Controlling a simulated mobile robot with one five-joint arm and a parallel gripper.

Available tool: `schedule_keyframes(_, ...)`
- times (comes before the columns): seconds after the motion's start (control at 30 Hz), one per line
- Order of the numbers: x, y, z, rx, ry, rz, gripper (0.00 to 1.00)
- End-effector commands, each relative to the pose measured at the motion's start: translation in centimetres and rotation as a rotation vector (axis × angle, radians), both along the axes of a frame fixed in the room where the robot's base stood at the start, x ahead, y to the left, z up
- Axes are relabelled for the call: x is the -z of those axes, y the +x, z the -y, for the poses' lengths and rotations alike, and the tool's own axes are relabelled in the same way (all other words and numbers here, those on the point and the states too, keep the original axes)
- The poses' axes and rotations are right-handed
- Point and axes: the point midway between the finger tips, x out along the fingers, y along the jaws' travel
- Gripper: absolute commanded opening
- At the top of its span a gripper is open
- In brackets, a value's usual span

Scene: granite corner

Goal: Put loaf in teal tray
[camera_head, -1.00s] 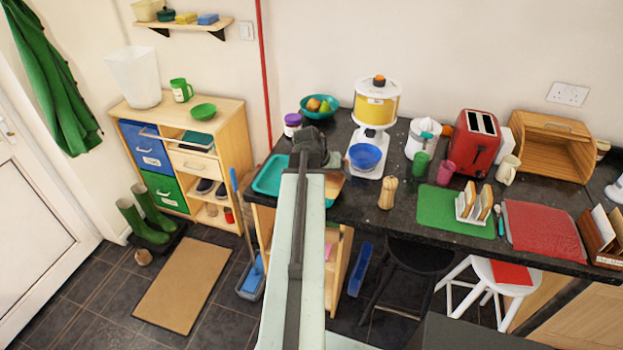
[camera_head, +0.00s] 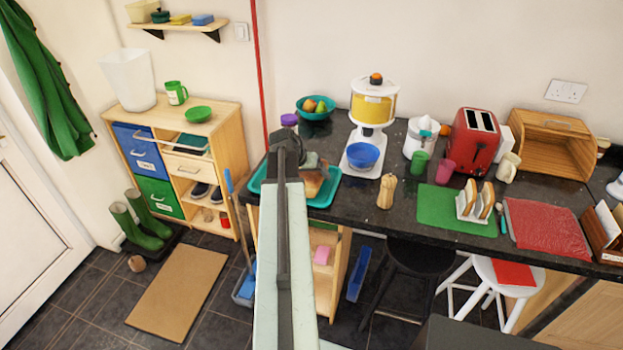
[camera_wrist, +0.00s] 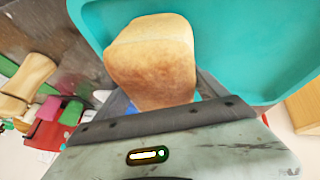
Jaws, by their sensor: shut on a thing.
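The brown loaf (camera_wrist: 152,62) is in my gripper (camera_wrist: 160,105) in the wrist view, with the jaws shut on its lower part, which they hide. In the head view the loaf (camera_head: 314,182) shows just right of my gripper (camera_head: 290,150), over the teal tray. The teal tray (camera_head: 327,196) lies at the left end of the dark counter, partly hidden by my arm. In the wrist view the tray (camera_wrist: 240,45) fills the background behind the loaf. I cannot tell whether the loaf touches the tray floor.
A white food processor (camera_head: 372,110) with a blue bowl (camera_head: 363,155) stands right of the tray. A wooden pepper mill (camera_head: 386,191) is near the front edge. A teal fruit bowl (camera_head: 316,108) and a purple-lidded jar (camera_head: 289,119) stand behind the tray.

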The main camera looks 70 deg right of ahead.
Motion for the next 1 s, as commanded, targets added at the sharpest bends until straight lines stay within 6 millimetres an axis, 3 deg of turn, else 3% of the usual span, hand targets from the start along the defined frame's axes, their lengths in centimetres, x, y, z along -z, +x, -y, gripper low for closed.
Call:
schedule_keyframes(0.1,0.4,0.0,0.0,-0.001,0.0,0.0,0.33)
schedule_keyframes(0.13,0.4,0.0,0.0,0.0,0.0,0.0,0.85)
schedule_keyframes(0.2,0.2,0.0,0.0,-0.001,0.0,0.0,1.0)
schedule_keyframes(0.63,-0.8,0.2,-0.3,-0.002,0.001,0.0,1.0)
schedule_keyframes(0.77,-2.7,0.5,-1.2,-0.004,0.0,0.0,1.0)
schedule_keyframes(1.0,-8.0,1.6,-4.0,-0.005,0.0,0.0,1.0)
